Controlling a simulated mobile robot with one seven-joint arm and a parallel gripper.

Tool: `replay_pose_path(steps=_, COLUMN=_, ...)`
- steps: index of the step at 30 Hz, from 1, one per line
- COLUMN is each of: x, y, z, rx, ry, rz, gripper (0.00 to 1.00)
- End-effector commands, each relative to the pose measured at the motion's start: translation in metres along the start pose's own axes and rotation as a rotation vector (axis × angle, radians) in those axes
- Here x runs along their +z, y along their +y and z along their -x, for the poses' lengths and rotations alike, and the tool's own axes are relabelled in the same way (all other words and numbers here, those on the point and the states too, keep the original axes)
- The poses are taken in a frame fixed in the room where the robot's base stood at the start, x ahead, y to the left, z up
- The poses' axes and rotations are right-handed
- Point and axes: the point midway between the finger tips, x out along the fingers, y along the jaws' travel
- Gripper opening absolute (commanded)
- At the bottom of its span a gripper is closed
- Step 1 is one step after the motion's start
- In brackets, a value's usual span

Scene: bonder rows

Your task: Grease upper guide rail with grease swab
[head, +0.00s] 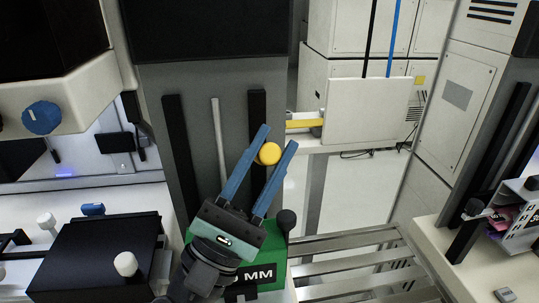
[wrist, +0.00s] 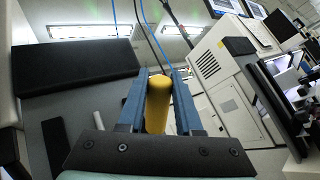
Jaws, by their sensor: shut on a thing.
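My gripper (head: 279,136) has two blue fingers shut on the grease swab (head: 268,154), whose yellow round end shows between them. In the wrist view the swab's yellow handle (wrist: 157,103) stands between the fingers (wrist: 160,73); its swab tip is hidden. A thin pale upright rail (head: 219,140) runs on the grey machine column, between two black strips. It looks like the guide rail and also shows in the wrist view (wrist: 97,122). My gripper is in front of the column, to the right of the rail in the head view. Contact cannot be seen.
A green box marked MM (head: 262,272) stands below my gripper, beside a slatted metal rack (head: 355,260). A black block (head: 98,255) with white knobs is at lower left. A dark overhang (head: 205,30) tops the column. Open floor lies behind, at right.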

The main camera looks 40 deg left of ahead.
Motion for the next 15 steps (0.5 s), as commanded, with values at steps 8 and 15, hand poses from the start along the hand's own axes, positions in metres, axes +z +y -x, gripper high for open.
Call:
replay_pose_path(steps=8, x=-0.011, y=-0.008, z=0.012, rx=0.0, ry=0.0, rz=-0.001, gripper=0.0)
replay_pose_path(steps=15, x=-0.002, y=-0.001, z=0.002, rx=0.001, ry=-0.001, rz=-0.001, gripper=0.0)
